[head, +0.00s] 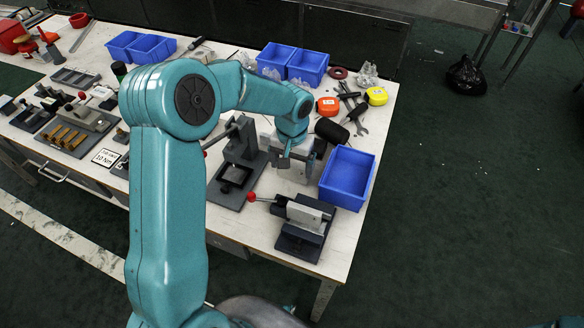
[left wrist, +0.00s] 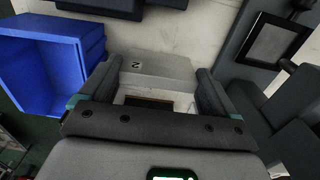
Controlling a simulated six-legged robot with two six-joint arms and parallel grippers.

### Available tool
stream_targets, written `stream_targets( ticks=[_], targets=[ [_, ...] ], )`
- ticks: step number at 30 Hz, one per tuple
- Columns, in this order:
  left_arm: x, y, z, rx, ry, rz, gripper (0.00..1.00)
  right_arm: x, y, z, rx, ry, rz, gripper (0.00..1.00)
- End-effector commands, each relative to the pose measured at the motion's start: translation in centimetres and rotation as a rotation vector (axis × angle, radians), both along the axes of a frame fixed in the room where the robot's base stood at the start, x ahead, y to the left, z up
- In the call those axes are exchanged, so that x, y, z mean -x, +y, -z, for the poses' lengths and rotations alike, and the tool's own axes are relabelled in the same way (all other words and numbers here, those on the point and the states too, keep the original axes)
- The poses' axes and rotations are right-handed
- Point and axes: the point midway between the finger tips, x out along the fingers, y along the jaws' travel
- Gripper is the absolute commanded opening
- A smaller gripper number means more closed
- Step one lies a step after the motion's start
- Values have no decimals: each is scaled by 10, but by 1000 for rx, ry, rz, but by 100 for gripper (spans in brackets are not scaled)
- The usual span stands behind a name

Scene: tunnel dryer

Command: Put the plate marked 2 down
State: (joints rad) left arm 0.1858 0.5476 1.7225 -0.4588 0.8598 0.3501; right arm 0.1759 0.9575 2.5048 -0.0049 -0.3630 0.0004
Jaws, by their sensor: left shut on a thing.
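The plate marked 2 (left wrist: 155,68) is a light grey block with a small dark mark on its face. It lies between the two fingers of my left gripper (left wrist: 153,92), which is shut on it. In the head view my left gripper (head: 297,160) points down over the workbench, between the dark press and the blue bin. The plate shows only partly there, below the fingers. I cannot tell whether its underside touches the bench. My right gripper is not in view.
An empty blue bin (head: 348,176) stands right of the gripper, a dark press (head: 238,170) left of it. A vise-like fixture (head: 306,226) with a red-knobbed handle is nearer the front edge.

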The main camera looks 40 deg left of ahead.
Motion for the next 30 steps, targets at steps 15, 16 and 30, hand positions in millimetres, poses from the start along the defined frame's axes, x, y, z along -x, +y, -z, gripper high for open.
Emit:
stream_targets(
  ticks=[15, 16, 30],
  targets=[
    [-1, 0, 25, 0, -2, 0, 51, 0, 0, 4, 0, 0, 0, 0],
    [-1, 0, 26, 0, -2, 0, 51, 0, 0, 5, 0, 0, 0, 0],
    [-1, 1, -1, -3, -7, -1, 100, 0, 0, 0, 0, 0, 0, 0]
  ],
)
